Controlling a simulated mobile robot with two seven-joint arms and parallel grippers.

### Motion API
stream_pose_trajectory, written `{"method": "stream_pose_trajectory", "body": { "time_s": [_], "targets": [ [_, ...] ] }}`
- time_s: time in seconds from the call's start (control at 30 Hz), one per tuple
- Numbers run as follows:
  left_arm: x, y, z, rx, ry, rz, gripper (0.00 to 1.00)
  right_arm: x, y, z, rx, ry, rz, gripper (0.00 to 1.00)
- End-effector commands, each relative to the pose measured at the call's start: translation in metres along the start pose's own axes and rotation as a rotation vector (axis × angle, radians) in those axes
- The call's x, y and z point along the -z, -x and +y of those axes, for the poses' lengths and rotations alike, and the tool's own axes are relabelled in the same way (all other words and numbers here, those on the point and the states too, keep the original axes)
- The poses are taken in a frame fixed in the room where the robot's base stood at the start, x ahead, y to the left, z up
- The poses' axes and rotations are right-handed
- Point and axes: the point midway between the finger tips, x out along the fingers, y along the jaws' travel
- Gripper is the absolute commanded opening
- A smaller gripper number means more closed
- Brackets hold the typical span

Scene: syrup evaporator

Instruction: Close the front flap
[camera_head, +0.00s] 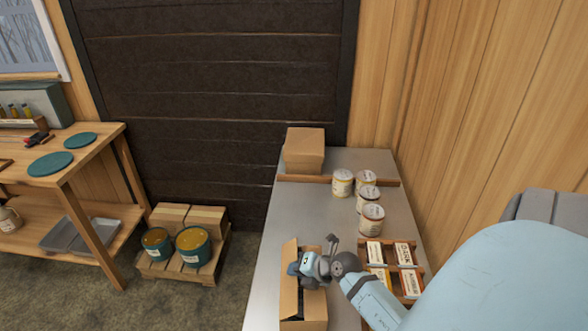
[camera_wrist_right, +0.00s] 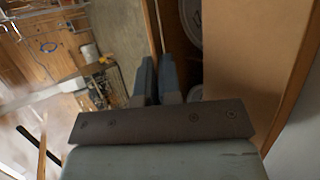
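An open cardboard box (camera_head: 290,297) stands on the metal table, near the bottom of the head view. A tall flap stands up along its left side, and the inside is dark. My right gripper (camera_head: 302,266) is over the far part of the box and hides some of its opening. In the right wrist view its two blue fingers (camera_wrist_right: 157,80) lie close together beside a thin cardboard edge; I cannot tell whether they touch it. A broad cardboard panel (camera_wrist_right: 248,55) of the box fills the right of that view. My left gripper is not in view.
A shut cardboard box (camera_head: 304,150) sits at the table's far end behind a wooden strip. Several labelled cans (camera_head: 371,219) and a wooden rack (camera_head: 403,257) of labelled packs stand right of the open box. The metal table (camera_head: 320,215) is bare beyond it.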

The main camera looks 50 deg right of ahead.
Motion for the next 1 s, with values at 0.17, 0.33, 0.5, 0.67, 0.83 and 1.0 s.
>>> {"method": "stream_pose_trajectory", "body": {
  "time_s": [0.17,0.33,0.5,0.67,0.83,1.0],
  "targets": [
    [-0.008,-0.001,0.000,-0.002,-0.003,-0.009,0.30,0.000,0.000,-0.003,-0.039,-0.017,-0.002,0.00],
    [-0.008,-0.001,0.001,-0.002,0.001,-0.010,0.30,-0.001,0.001,-0.003,-0.040,-0.017,-0.003,0.00],
    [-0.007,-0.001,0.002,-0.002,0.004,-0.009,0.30,-0.001,0.001,-0.003,-0.039,-0.017,-0.003,0.22],
    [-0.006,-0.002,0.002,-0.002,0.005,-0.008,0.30,-0.001,0.001,-0.003,-0.039,-0.017,-0.002,0.30],
    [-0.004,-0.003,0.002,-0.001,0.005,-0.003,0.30,-0.001,0.002,-0.003,-0.039,-0.017,-0.002,0.30],
    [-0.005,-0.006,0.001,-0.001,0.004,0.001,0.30,0.000,0.020,-0.005,-0.038,-0.017,-0.003,0.30]
  ]
}}
